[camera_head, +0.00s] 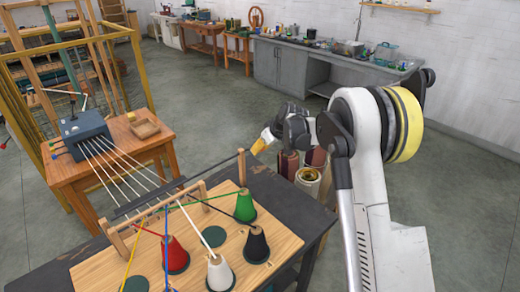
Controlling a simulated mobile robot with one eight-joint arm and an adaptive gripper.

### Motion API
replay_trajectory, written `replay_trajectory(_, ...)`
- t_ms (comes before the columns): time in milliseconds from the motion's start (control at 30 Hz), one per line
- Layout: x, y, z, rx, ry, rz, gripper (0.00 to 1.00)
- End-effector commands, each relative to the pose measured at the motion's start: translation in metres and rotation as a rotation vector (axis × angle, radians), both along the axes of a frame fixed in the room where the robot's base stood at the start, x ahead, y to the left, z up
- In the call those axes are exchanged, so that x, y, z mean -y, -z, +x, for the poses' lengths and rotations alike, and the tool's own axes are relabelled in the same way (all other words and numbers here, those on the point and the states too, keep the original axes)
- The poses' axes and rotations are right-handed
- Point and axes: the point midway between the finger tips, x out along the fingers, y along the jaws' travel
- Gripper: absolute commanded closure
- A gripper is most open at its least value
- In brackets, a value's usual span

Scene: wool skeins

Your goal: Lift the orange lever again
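A dark grey-blue box (83,134) stands on the orange-brown wooden table at left. Small levers or knobs stick out on its left side; they are too small for me to tell which one is orange. Several white strands run from the box's front toward a wooden peg rack (165,212). My gripper (262,143) is far to the right of the box, above the back right edge of the dark workbench. A yellow-orange piece shows at its end; I cannot tell whether it is a finger or something held. The gap between the fingers is not visible.
The dark workbench bears a wooden board (87,277) with red (174,257), white (220,274), green (245,207) and black (256,246) yarn cones. Coloured threads run to the rack. A small wooden tray (144,128) sits beside the box. A tall frame stands behind. Open floor lies beyond.

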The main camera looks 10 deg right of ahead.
Motion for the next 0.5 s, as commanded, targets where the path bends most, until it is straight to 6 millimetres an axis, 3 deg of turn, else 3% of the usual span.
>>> replay_trajectory(67, -0.0007, -0.0011, 0.0012, 0.004, 0.001, 0.001, 1.00)
replay_trajectory(100, -0.0007, -0.0011, 0.0012, 0.004, 0.001, 0.001, 0.68)
replay_trajectory(167, -0.0007, -0.0009, 0.0010, 0.004, 0.001, 0.001, 0.53)
replay_trajectory(500, 0.0007, -0.0027, -0.0010, 0.002, 0.000, 0.001, 0.53)
